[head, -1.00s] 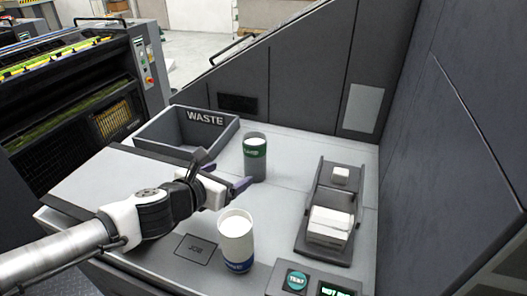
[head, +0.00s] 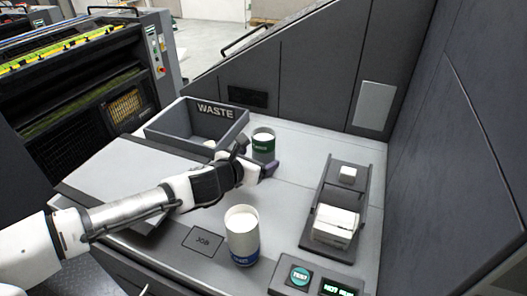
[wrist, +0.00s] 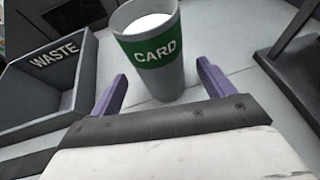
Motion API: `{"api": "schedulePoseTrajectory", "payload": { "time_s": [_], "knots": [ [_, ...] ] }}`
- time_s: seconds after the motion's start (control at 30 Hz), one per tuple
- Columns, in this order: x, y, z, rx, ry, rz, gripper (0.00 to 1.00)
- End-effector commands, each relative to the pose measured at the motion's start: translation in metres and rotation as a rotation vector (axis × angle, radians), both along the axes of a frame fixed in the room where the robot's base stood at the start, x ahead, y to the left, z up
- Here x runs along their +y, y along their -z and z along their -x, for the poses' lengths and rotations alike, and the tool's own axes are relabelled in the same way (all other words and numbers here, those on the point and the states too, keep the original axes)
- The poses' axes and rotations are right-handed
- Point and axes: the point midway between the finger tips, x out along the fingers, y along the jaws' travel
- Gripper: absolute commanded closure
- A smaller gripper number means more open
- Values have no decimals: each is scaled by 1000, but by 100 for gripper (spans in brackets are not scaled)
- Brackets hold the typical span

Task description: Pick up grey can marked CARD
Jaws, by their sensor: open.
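The grey can marked CARD (wrist: 155,55) has a green band and a white top. It stands upright on the counter, just ahead of my gripper in the wrist view. In the head view the can (head: 263,145) is partly hidden behind my gripper (head: 268,168). My gripper (wrist: 162,88) is open, with its two purple fingers apart, one to each side of the can's lower part. The fingers do not visibly touch the can.
The grey WASTE bin (head: 245,122) stands left of the can. A white can with a blue band (head: 242,240) stands nearer the front. A dark holder with white blocks (head: 365,200) is at right. A TEST button panel (head: 310,283) sits at the front.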

Motion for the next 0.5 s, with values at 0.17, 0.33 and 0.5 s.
{"api": "schedulePoseTrajectory", "payload": {
  "time_s": [0.17,0.33,0.5],
  "knots": [
    [-15,0,-21,3,2,7,19],
    [-22,9,-34,2,1,5,19],
    [-23,12,-37,1,1,1,19]
  ]
}}
